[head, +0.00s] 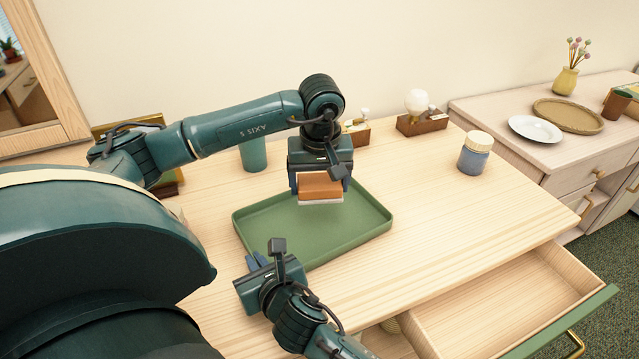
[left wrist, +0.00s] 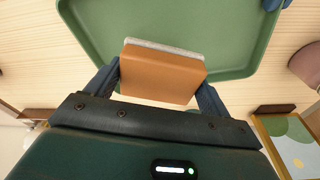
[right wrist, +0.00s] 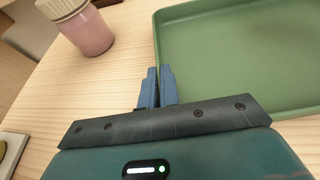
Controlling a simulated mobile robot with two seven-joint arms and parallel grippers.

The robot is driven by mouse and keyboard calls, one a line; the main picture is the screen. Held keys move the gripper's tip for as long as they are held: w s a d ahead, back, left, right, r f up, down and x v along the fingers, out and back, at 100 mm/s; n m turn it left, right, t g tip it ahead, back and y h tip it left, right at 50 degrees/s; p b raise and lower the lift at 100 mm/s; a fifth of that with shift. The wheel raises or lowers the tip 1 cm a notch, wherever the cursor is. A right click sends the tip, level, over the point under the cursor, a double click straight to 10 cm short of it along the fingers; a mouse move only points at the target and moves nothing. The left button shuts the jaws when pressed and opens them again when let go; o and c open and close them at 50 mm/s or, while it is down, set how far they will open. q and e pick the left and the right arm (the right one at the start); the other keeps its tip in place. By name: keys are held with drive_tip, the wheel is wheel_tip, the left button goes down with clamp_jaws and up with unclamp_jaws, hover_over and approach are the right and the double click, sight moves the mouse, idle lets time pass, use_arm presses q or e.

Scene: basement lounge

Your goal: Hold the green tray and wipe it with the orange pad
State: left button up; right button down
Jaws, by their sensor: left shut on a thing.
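The green tray (head: 345,232) lies flat on the wooden desk; it also shows in the left wrist view (left wrist: 230,45) and the right wrist view (right wrist: 235,55). My left gripper (head: 320,188) is shut on the orange pad (head: 320,186), over the far part of the tray. The pad has a pale underside and also shows in the left wrist view (left wrist: 163,75). It looks a little above the tray floor. My right gripper (right wrist: 158,88) is at the tray's near left rim, its fingers close together with the rim between them. The fingertips' contact is partly hidden.
A blue jar with a pale lid (head: 474,153) stands right of the tray. A green cup (head: 253,153) and wooden holders (head: 422,122) stand behind. An open drawer (head: 510,305) juts out at the front right.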

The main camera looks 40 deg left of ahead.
drive_tip(key=c, duration=1.6)
unclamp_jaws()
drive_tip(key=shift+o, duration=0.2)
drive_tip(key=v, duration=1.2)
drive_tip(key=shift+d, duration=0.1)
